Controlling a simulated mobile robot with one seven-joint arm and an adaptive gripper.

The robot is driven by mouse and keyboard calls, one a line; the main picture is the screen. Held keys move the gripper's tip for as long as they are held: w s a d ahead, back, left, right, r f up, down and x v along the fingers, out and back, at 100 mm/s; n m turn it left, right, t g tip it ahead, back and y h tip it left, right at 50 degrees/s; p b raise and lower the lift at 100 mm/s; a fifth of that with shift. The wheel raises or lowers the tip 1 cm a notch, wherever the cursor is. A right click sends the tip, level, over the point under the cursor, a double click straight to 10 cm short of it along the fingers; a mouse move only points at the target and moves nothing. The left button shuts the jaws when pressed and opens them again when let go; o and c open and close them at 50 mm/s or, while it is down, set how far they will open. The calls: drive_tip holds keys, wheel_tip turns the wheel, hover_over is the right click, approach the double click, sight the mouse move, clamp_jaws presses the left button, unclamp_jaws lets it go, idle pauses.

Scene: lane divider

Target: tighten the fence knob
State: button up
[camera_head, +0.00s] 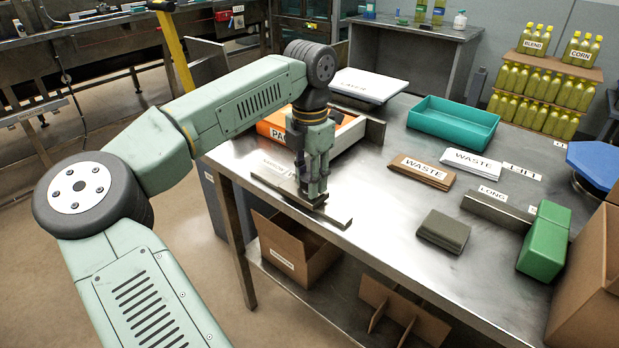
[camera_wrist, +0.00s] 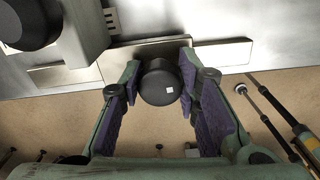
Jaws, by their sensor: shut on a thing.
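The fence knob (camera_wrist: 158,84) is a black round knob with a small white square mark on its face, right of centre in the wrist view. My gripper (camera_wrist: 160,76) has its two purple-padded fingers shut on the knob, one on each side. The fence (camera_wrist: 222,54) is a flat metal bar behind the knob. In the head view my gripper (camera_head: 314,196) points down at the fence (camera_head: 336,217) near the table's front left edge. The knob is hidden there by the fingers.
An orange box (camera_head: 345,138) stands behind my gripper. A cardboard box (camera_head: 295,250) sits below.

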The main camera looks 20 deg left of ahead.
drive_tip(key=shift+w+r+m, duration=0.1)
drive_tip(key=shift+r+m, duration=0.05)
drive_tip(key=shift+m, duration=0.35)
drive_tip(key=o, duration=1.2)
wheel_tip(320, 180, up, 12)
drive_tip(key=shift+f, duration=0.1)
